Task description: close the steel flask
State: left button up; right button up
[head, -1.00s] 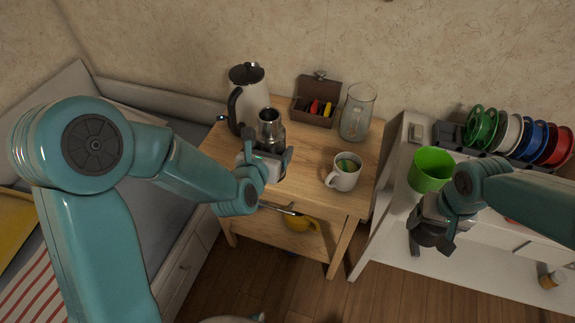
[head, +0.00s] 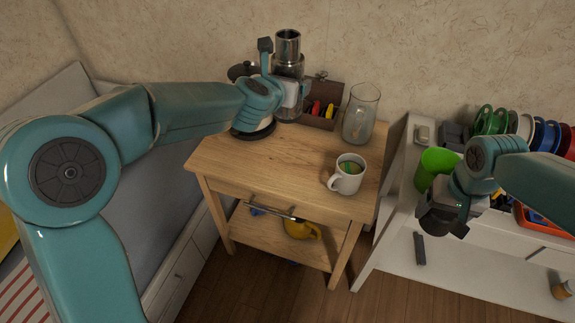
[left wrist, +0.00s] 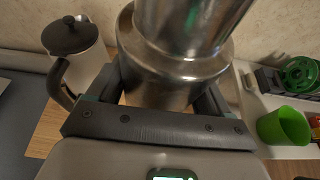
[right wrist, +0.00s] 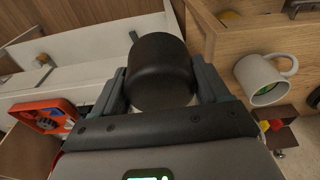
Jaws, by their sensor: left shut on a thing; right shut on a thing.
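The steel flask (head: 288,48) is upright, with no lid on its open top, and is held above the back of the wooden table. My left gripper (head: 286,78) is shut around its body. In the left wrist view the flask (left wrist: 175,75) sits between the fingers, its upper part cut off by the frame. My right gripper (head: 448,215) is shut on a black cylindrical lid (right wrist: 160,72), well to the right of the flask and lower. In the head view the lid (head: 436,218) is a dark shape in front of the white shelf unit.
On the wooden table (head: 270,170) stand a white mug (head: 347,174), a glass jug (head: 361,115), a brown box (head: 320,105) and a kettle (left wrist: 85,60), partly hidden by my left arm. A green cup (head: 432,165) and several coloured spools (head: 545,135) are on the white unit at right.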

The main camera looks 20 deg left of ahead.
aim_at(287, 111)
pick_arm(q)
notch_tip(287, 111, down, 8)
jog(key=b, duration=0.4)
jog(key=shift+b, duration=0.3)
notch_tip(287, 111, down, 8)
jog(key=b, duration=0.2)
jog(key=shift+r, duration=0.2)
notch_tip(287, 111, down, 4)
jog(key=shift+f+b, duration=0.2)
jog(key=shift+b, duration=0.1)
jog(key=shift+r, duration=0.1)
